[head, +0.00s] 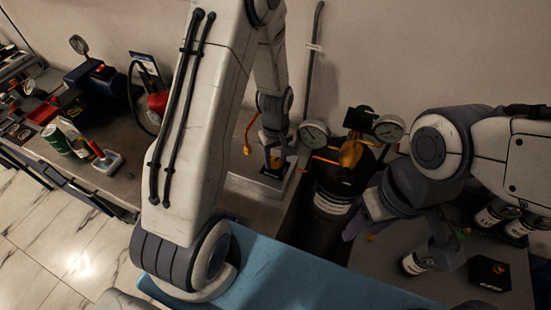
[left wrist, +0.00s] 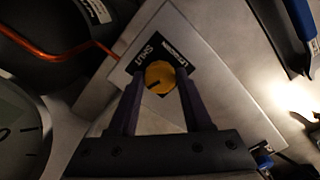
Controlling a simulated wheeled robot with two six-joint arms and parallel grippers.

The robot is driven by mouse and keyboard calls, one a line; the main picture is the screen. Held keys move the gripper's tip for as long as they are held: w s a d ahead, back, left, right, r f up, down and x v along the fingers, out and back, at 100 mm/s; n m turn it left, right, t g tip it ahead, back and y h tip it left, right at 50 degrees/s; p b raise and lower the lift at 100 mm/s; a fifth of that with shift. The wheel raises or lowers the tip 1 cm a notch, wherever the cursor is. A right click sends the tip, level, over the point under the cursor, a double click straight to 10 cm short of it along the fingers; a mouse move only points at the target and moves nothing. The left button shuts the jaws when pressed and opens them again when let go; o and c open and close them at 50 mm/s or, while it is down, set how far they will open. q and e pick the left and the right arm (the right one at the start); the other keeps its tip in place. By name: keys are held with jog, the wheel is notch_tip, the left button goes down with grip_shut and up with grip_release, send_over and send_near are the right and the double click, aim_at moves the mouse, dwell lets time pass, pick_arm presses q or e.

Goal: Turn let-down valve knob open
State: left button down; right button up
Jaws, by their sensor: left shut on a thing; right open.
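The let-down valve knob is a round yellow knob (left wrist: 160,77) with a dark pointer line, on a black label with white lettering (left wrist: 148,50) fixed to a pale metal plate (left wrist: 105,85). My left gripper (left wrist: 161,74) is shut on the knob, one purple finger on each side. In the left wrist view the pointer line runs toward the lower left. In the head view the knob (head: 277,162) shows small under my left gripper (head: 275,155). My right gripper (head: 397,232) is open, above the right part of the bench, apart from the knob.
Two round gauges (head: 314,133) (head: 389,128) and a black cylinder (head: 333,190) stand right of the knob. An orange pipe (left wrist: 50,50) runs to the plate. Small cans and a black box (head: 489,273) stand at the right. A green can (head: 56,139) and tools stand left.

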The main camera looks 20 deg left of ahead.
aim_at(276, 161)
pick_arm(q)
jog(key=shift+n, duration=1.5)
jog(key=shift+c, duration=1.6)
grip_release()
jog(key=shift+r, duration=0.15)
notch_tip(276, 161, up, 10)
jog(key=b, duration=0.1)
jog(key=shift+r+b, duration=0.15)
jog(key=shift+b, duration=0.25)
